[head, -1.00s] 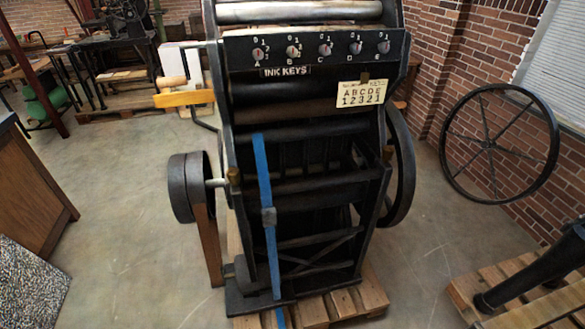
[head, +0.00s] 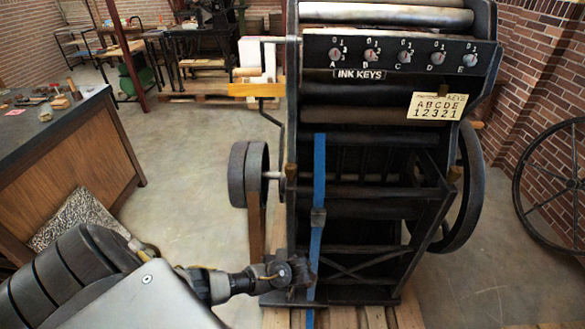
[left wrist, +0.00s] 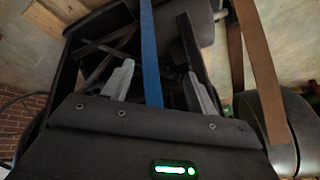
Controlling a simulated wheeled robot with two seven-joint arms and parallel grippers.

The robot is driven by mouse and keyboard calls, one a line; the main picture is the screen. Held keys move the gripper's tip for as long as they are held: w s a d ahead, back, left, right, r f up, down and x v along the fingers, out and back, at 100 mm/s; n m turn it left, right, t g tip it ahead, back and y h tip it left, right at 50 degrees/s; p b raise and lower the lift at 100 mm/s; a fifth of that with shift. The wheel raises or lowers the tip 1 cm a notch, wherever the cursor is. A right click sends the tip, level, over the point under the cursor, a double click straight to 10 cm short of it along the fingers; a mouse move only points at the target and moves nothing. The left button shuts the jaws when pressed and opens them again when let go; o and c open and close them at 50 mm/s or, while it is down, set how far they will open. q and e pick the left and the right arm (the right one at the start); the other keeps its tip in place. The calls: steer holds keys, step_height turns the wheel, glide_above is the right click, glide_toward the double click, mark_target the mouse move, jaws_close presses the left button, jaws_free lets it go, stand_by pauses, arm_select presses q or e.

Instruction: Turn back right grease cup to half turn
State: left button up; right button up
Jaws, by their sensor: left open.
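The black press (head: 370,210) stands in the middle of the head view. Two small brass-coloured caps, possibly grease cups, show on its near frame: one at the left (head: 291,172) and one at the right (head: 455,174). I cannot make out their settings, and I cannot identify the back right grease cup. My left gripper (head: 300,272) is low at the press's left side, near the blue strap (head: 319,180). In the left wrist view, its two fingers (left wrist: 159,88) are apart and empty, with the strap beyond them. My right gripper is out of view.
A row of ink keys (head: 403,57) and a card reading ABCDE 12321 (head: 437,106) are on the press. A pulley (head: 245,175) juts out left and a flywheel (head: 467,190) right. A workbench (head: 70,160) stands at the left. Floor between bench and press is clear.

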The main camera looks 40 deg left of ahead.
arm_select(q)
steer(key=w+r+n+t+y, duration=0.1)
steer(key=w+r, duration=0.2)
steer(key=r, duration=0.4)
steer(key=w+a+r+n+t+y, duration=0.1)
steer(key=w+r, duration=0.2)
steer(key=r, duration=0.4)
steer(key=w+r+n+t+y, duration=0.1)
steer(key=w+r, duration=0.2)
steer(key=r, duration=0.4)
step_height(320, 180, up, 12)
steer(key=s+a+n+y, duration=0.2)
steer(key=s+n, duration=0.1)
steer(key=n+t+y, duration=0.1)
steer(key=n+y, duration=0.1)
steer(key=n, duration=0.1)
glide_toward(291, 167)
steer(key=b+x, duration=0.3)
steer(key=x, duration=0.6)
steer(key=shift+a+r, duration=0.1)
steer(key=shift+x, duration=0.8)
